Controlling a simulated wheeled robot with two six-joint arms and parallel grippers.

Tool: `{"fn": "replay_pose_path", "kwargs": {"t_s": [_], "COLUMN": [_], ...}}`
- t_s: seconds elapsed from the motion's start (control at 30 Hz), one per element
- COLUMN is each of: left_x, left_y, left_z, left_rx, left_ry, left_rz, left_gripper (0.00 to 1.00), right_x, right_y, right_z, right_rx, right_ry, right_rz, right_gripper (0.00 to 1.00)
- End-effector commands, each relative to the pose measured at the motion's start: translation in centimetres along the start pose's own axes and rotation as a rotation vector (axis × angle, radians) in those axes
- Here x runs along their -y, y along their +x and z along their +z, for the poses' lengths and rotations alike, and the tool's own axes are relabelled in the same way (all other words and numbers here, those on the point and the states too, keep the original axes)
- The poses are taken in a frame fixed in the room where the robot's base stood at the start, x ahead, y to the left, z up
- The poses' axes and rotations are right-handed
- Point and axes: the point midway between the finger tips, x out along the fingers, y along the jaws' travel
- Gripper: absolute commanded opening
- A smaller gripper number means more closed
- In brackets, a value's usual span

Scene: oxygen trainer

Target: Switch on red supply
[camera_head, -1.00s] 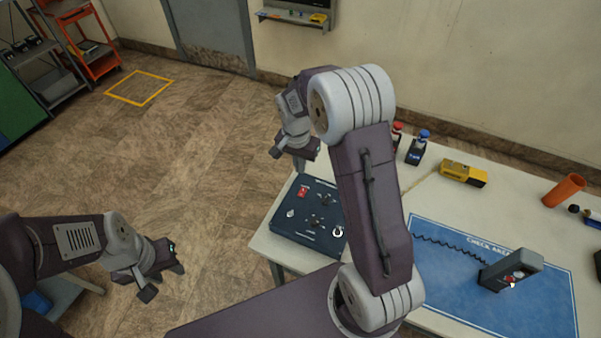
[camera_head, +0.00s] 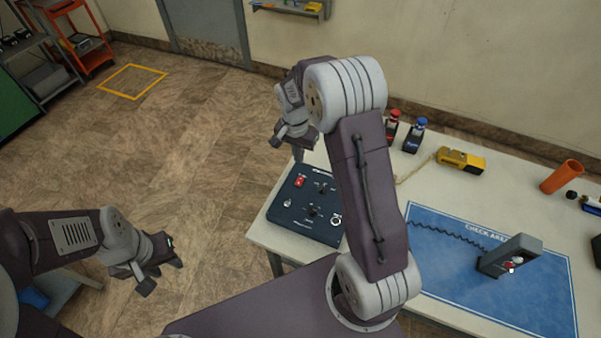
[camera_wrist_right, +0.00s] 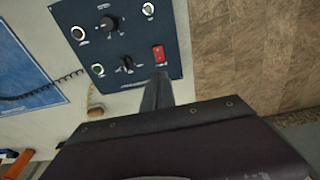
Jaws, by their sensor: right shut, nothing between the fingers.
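A dark blue control panel (camera_head: 318,232) lies at the near left corner of the table. It carries a red switch (camera_head: 300,182), black knobs and pale round fittings. In the right wrist view the red switch (camera_wrist_right: 158,54) sits near the panel's lower right corner. My right gripper (camera_head: 298,155) is shut and empty above the panel's far left edge. Its fingers (camera_wrist_right: 158,88) point at the red switch, just below it in the wrist view; contact cannot be told. A red-topped unit (camera_head: 393,122) stands at the back, partly behind my arm. My left gripper (camera_head: 165,275) is open over the floor.
A blue-topped unit (camera_head: 415,135) and a yellow device (camera_head: 461,160) stand at the table's back. A blue mat (camera_head: 450,285) holds a grey handheld device (camera_head: 510,257) with a coiled cord. My right arm crosses above the table.

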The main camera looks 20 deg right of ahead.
Motion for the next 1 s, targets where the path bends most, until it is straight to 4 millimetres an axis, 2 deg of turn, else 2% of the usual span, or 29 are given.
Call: {"fn": "replay_pose_path", "kwargs": {"t_s": [0.3, 0.5, 0.7, 1.0], "left_x": [0.0, 0.0, 0.0, 0.0], "left_y": [-0.7, -1.2, -1.3, -1.1], "left_z": [-0.1, -0.1, -0.1, -0.1], "left_rx": [0.000, 0.000, 0.000, 0.000], "left_ry": [0.000, 0.000, 0.000, 0.000], "left_rz": [0.000, 0.000, 0.000, 0.000], "left_gripper": [0.36, 0.36, 0.36, 0.36], "right_x": [-0.1, -0.1, 0.0, 0.0], "right_y": [7.0, 10.0, 11.1, 11.2], "right_z": [0.1, 0.1, 0.0, 0.0], "right_rx": [0.003, 0.002, 0.001, 0.000], "right_ry": [0.000, 0.001, 0.000, 0.001], "right_rz": [0.003, 0.002, 0.001, 0.000], "right_gripper": [0.00, 0.00, 0.00, 0.00]}}
